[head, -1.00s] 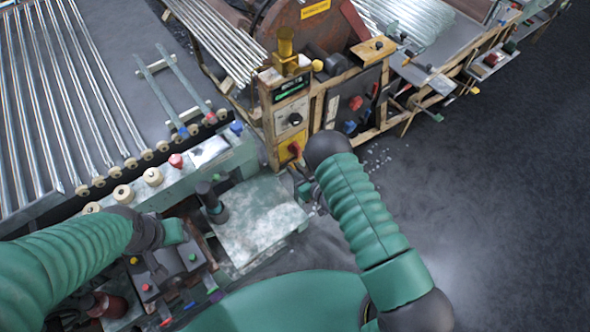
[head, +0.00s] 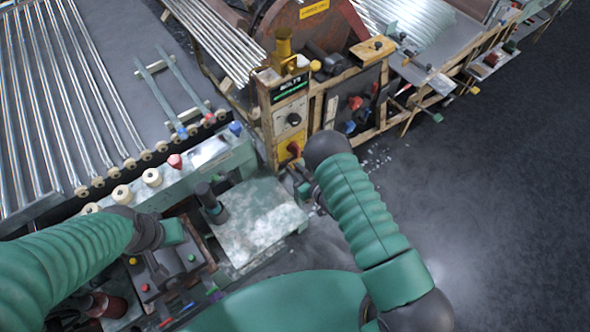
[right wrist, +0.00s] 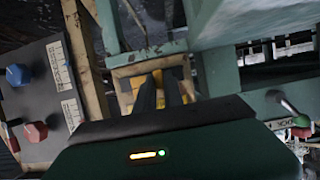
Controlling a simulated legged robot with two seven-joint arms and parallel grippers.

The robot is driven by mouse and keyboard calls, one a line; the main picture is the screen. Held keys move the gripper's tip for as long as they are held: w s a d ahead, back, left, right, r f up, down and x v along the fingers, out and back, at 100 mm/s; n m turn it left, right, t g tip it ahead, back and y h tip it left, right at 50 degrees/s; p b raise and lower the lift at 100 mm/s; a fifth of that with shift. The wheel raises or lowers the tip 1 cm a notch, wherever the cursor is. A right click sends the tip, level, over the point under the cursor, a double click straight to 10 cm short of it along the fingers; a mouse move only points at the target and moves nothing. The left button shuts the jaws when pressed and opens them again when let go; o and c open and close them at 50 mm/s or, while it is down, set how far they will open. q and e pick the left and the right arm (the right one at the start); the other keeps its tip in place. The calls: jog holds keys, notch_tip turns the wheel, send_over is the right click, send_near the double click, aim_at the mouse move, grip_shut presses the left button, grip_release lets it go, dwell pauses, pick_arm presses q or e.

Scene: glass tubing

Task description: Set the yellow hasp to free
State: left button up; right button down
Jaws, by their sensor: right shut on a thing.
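A green bench (head: 258,222) with a dark cylinder (head: 211,204) stands left of my right gripper. Glass tubes (head: 75,90) lie on rollers at the left. In the right wrist view, blue (right wrist: 18,75) and red (right wrist: 35,131) knobs are on the left. The floor at right is clear.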

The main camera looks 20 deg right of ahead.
jog(key=shift+s+a+f, duration=0.2)
jog(key=shift+s+a, duration=0.2)
jog(key=shift+a, duration=0.2)
jog(key=shift+s+a+f, duration=0.2)
jog(key=shift+s+a, duration=0.15)
jog(key=shift+a, duration=0.25)
jog(key=c, duration=1.6)
grip_release()
jog(key=shift+o, duration=0.8)
jog(key=shift+w+r, duration=0.1)
jog(key=shift+r, duration=0.15)
jog(key=v, duration=1.6)
jog(key=shift+s+r, duration=0.2)
jog(key=shift+s, duration=0.05)
jog(key=shift+d, duration=0.1)
